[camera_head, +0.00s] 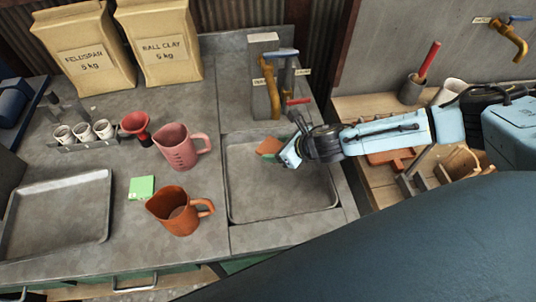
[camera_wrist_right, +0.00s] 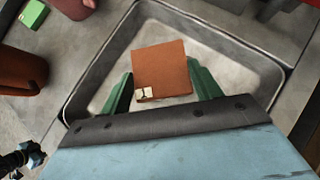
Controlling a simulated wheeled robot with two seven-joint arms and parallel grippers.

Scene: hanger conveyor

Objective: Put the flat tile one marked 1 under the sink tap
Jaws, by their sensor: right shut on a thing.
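My right gripper (camera_head: 282,150) is shut on a flat, square terracotta tile (camera_head: 269,146) above the sink (camera_head: 290,212). In the right wrist view the tile (camera_wrist_right: 161,68) stands between the green fingertips (camera_wrist_right: 160,90). A small pale label with a dark mark sits at its corner; I cannot read the mark surely. The brass sink tap (camera_head: 269,88) is on a grey post behind the sink. The tile is in front of the tap, towards the near side; its exact height is unclear. My left gripper is not in view.
A pink jug (camera_head: 181,149) and an orange jug (camera_head: 178,212) stand left of the sink, with a green block (camera_head: 141,187) nearby. An empty metal tray (camera_head: 60,209) lies at far left. Another tap (camera_head: 512,38) is on the right wall. The sink floor looks clear.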

